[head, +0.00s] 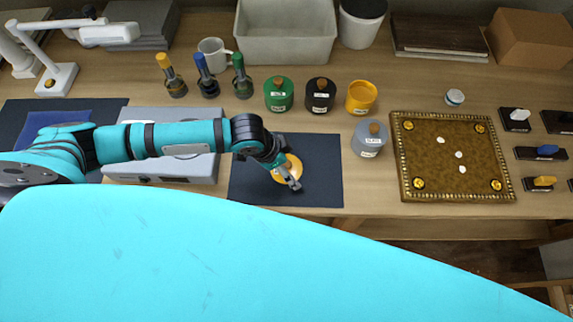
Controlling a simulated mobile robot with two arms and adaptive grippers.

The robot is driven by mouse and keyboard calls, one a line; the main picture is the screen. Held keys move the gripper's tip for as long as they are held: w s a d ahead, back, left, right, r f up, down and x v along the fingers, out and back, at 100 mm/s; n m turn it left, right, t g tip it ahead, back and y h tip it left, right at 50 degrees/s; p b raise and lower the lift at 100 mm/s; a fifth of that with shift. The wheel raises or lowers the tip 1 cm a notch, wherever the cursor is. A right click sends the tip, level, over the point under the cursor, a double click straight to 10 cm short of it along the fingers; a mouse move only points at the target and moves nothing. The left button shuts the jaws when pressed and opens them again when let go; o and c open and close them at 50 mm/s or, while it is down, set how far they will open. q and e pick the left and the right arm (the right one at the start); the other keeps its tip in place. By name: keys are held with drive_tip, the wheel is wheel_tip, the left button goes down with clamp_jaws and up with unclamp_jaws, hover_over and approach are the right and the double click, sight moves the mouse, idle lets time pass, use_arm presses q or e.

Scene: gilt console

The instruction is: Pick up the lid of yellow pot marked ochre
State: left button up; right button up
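The yellow pot (361,98) stands at the back of the table, right of the black pot. Its top looks open, with no knob showing; its label is too small to read. A round yellow lid (291,160) lies on or just above the dark mat, in front of the pots. My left gripper (292,182) is over this lid and covers its middle, so the lid's knob is hidden. I cannot tell whether the fingers are closed on it. My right gripper is not in view.
A green pot (279,94), a black pot (320,95) and a grey pot (369,138) stand near the dark mat (325,189). A gilt-edged panel (435,170) lies to the right. A grey device (180,165) is under my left arm.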

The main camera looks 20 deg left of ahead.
use_arm(q)
drive_tip(key=shift+c, duration=0.3)
drive_tip(key=c, duration=0.7)
drive_tip(key=shift+s, duration=0.1)
drive_tip(key=c, duration=0.8)
